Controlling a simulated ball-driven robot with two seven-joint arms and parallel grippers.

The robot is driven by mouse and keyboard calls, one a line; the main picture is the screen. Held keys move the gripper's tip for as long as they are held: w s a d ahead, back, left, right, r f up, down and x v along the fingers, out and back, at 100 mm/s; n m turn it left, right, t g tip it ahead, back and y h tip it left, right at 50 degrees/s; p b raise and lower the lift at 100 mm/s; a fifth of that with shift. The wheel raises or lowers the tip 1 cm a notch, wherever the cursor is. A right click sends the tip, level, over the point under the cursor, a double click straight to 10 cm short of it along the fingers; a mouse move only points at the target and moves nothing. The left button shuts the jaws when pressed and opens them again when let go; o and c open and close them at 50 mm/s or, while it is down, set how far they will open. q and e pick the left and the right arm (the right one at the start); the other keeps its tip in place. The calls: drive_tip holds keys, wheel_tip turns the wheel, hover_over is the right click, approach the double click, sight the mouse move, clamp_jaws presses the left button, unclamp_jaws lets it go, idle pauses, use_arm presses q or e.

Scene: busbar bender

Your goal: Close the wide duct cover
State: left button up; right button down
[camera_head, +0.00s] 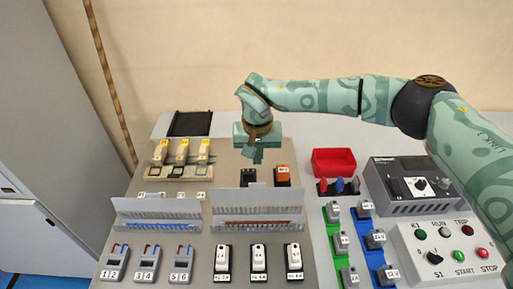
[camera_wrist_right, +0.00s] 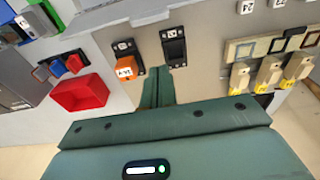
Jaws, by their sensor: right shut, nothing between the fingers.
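Two slotted grey ducts stand side by side on the panel in the head view. The left duct (camera_head: 158,222) holds blue wires and the right duct (camera_head: 258,224) holds red wires. A grey cover (camera_head: 257,197) stands raised behind the right duct, and another (camera_head: 155,206) behind the left one. Which is the wide one I cannot tell for sure. My right gripper (camera_head: 256,156) is shut and empty, pointing down above the panel, behind the right duct and apart from it. Its fingers also show in the wrist view (camera_wrist_right: 158,88). My left gripper is not in view.
Near my right gripper are a black socket (camera_head: 249,177) and an orange module (camera_head: 283,176). Beige fuse holders (camera_head: 182,152) stand to the left. A red bin (camera_head: 334,162) and a control box (camera_head: 447,249) are on the right. Several numbered switches line the front.

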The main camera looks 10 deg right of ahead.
sight(257, 194)
drive_tip(key=s+f, duration=0.1)
drive_tip(key=s+a+f, duration=0.1)
drive_tip(key=s, duration=0.1)
drive_tip(key=shift+s+f, duration=0.25)
drive_tip(key=shift+f, duration=0.15)
